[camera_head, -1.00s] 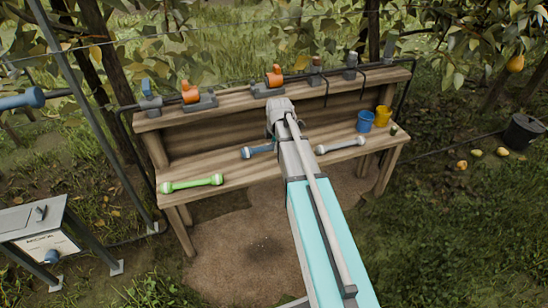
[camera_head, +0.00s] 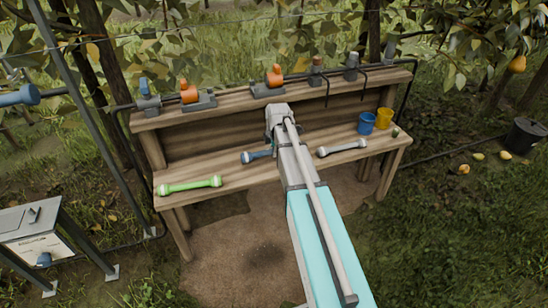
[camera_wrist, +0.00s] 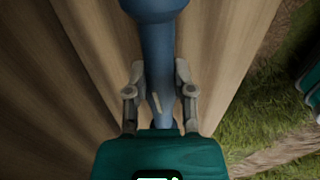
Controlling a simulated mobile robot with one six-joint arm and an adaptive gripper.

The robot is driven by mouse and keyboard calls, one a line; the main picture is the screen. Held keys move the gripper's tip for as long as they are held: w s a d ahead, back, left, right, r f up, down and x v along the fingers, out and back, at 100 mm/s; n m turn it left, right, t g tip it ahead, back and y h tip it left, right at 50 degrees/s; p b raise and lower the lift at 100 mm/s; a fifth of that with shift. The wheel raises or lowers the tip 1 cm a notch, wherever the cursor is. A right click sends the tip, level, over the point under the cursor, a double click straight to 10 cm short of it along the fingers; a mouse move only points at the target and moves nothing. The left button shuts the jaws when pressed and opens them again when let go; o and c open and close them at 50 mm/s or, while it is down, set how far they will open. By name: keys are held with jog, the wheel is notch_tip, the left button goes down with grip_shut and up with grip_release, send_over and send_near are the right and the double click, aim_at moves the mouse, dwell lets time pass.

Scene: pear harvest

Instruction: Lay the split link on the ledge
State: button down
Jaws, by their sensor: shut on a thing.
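A blue link (camera_head: 256,156) with thick ends shows beside my arm, over the lower board of the wooden bench; its right part is hidden behind my arm. In the wrist view my gripper (camera_wrist: 160,82) is shut around the narrow shaft of the blue link (camera_wrist: 160,40). A pale, crack-like mark shows on the shaft between the fingers. Wood planks lie below it; I cannot tell whether it touches them. The bench has a lower board (camera_head: 225,172) and a raised back ledge (camera_head: 232,101).
A green link (camera_head: 188,185) lies at the lower board's left, a grey-white link (camera_head: 342,148) right of my arm. Blue (camera_head: 366,123) and yellow (camera_head: 384,118) cups stand at the right end. Orange-topped fittings (camera_head: 190,94) and a dark pipe line the back ledge.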

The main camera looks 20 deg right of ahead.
jog(key=shift+f+b, duration=0.65)
jog(key=shift+f, duration=0.35)
jog(key=shift+f, duration=0.15)
jog(key=shift+c, duration=2.4)
grip_release()
notch_tip(320, 180, up, 12)
jog(key=s+p, duration=0.2)
jog(key=p, duration=0.9)
jog(key=shift+s+p, duration=0.2)
jog(key=shift+p, duration=0.2)
jog(key=shift+s, duration=0.1)
